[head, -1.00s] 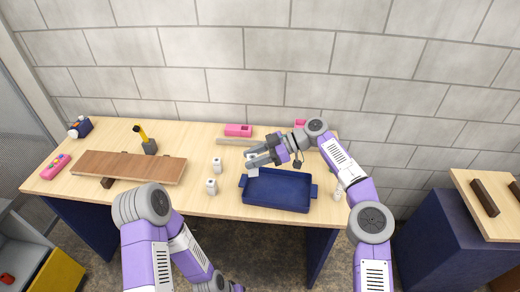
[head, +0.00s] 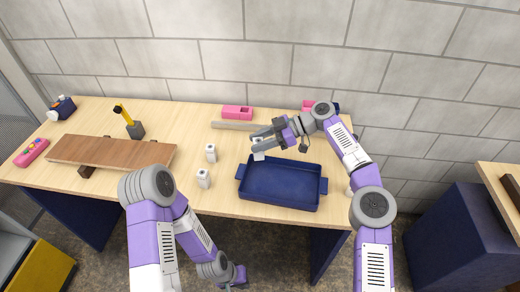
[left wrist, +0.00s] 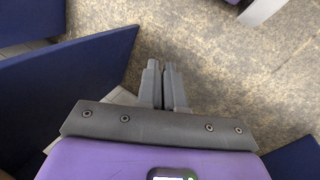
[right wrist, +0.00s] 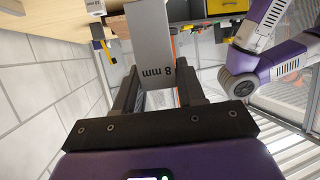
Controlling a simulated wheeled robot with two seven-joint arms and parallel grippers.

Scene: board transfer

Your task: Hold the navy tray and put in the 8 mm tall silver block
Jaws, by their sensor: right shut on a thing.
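The navy tray (head: 280,202) lies on the table's right part, with a handle at each short end; it looks empty. My left gripper (head: 238,277) hangs low in front of the table, away from the tray. Its fingers (left wrist: 162,68) look shut and empty over the floor.
Two pale blocks (head: 211,153) (head: 203,178) stand left of the tray. A brown board (head: 110,152) lies farther left, near a yellow-handled tool (head: 134,125). A navy cabinet (head: 455,225) stands to the right.

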